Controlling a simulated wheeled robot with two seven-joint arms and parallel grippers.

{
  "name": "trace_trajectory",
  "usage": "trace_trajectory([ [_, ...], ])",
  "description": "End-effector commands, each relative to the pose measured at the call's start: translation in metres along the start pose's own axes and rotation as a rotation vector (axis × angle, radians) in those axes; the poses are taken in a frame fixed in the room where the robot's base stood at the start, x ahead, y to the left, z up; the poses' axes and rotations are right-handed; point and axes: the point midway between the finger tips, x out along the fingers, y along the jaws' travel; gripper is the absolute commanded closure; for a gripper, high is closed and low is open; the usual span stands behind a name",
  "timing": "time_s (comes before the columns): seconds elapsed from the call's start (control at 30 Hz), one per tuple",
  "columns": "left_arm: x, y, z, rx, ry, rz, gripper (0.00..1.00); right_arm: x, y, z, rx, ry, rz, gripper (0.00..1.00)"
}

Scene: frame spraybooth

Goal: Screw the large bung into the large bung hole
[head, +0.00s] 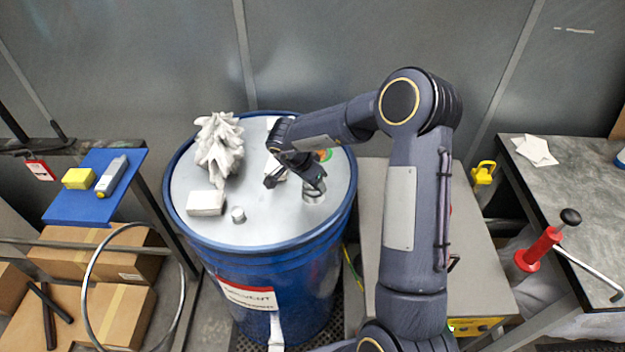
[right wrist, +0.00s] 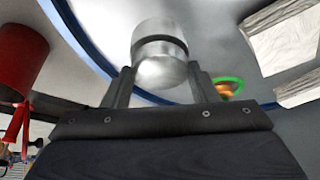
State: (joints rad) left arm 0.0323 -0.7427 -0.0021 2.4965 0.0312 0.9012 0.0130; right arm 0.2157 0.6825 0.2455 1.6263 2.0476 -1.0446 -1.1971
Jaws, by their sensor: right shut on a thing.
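The large bung is a silver metal cylinder with a dark groove around it (right wrist: 160,65). In the head view it shows below my right gripper (head: 312,190), at the right part of the drum lid (head: 265,222). My right gripper is shut on the bung, with one finger on each side of it in the right wrist view (right wrist: 161,85). The large bung hole is not visible; I cannot tell whether the bung sits in it or above the lid. A smaller silver cylinder (head: 238,215) stands on the front of the lid. My left gripper is not in view.
The blue drum (head: 235,267) stands before a grey wall. A crumpled white rag heap (head: 218,146) and a white block (head: 206,203) lie on the lid's left. A blue shelf (head: 90,203) is at left; a grey bench (head: 575,215) with a red-based tool (head: 537,249) is at right.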

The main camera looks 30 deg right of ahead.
Motion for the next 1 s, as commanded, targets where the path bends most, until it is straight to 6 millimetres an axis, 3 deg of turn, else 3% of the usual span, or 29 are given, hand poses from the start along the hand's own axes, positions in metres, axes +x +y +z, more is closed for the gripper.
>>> trace_trajectory([
  [0.33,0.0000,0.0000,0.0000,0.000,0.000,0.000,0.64,-0.0002,-0.0013,0.0002,0.063,-0.001,0.024,0.65],
  [0.57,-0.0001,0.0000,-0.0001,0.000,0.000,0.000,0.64,0.0006,-0.0036,-0.0005,0.379,-0.001,0.156,0.65],
  [0.87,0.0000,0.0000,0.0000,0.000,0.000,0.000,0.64,0.0002,-0.0030,-0.0008,0.416,0.000,0.171,0.65],
  [1.0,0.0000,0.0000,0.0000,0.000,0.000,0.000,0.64,0.0014,-0.0051,-0.0013,0.603,-0.001,0.249,0.65],
])
